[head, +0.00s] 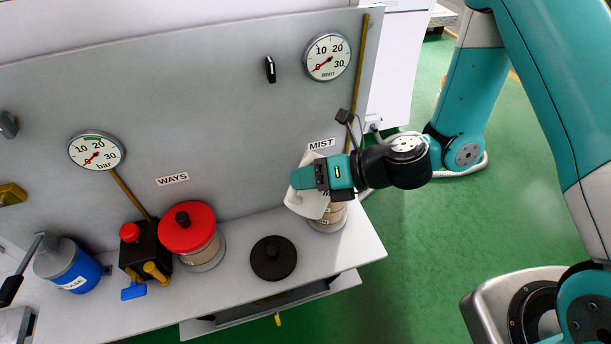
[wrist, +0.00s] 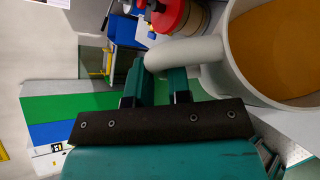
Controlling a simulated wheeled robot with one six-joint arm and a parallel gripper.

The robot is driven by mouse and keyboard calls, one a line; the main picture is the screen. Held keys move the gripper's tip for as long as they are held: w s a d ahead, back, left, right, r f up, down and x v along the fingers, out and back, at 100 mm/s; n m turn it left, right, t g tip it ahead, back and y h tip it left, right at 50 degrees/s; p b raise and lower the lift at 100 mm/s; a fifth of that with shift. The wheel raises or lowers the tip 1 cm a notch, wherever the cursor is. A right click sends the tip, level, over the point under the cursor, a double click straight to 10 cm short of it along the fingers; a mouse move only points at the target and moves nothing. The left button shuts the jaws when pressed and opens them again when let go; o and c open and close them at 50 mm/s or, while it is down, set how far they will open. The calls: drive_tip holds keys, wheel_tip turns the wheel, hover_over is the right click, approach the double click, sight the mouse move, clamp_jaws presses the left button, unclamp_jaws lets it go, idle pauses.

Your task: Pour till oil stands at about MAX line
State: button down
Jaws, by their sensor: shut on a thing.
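My gripper (head: 308,177) is shut on the handle of a pale grey jug (head: 307,203). In the wrist view the fingers (wrist: 156,82) close on the jug's handle (wrist: 188,53), and amber-brown oil (wrist: 275,48) shows inside the jug (wrist: 228,75). In the head view the jug is over the reservoir (head: 328,219) below the MIST label (head: 321,144). The jug and gripper cover most of this reservoir. Its oil level and MAX line cannot be made out, nor whether oil is flowing.
A round black lid (head: 273,258) lies on the shelf (head: 345,263) left of the MIST reservoir. A red-capped WAYS reservoir (head: 190,232), a black pump block (head: 146,248) and a blue container (head: 72,267) stand further left. Gauges are on the panel (head: 230,110) behind.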

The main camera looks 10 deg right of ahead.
drive_tip(key=shift+w+d+r+m+g+y, duration=0.3)
drive_tip(key=shift+w+d+m+g+y, duration=0.1)
drive_tip(key=shift+w+d+m+y, duration=0.45)
idle(4.0)
drive_tip(key=shift+a, duration=0.15)
drive_tip(key=shift+s+a+f+n+t+h, duration=0.2)
drive_tip(key=shift+s+a+n+t+h, duration=0.1)
drive_tip(key=shift+s+a+n+h, duration=0.2)
drive_tip(key=shift+s+a+f+n+t+h, duration=0.2)
drive_tip(key=shift+s+a+n+t+h, duration=0.15)
drive_tip(key=shift+s+n+h, duration=0.2)
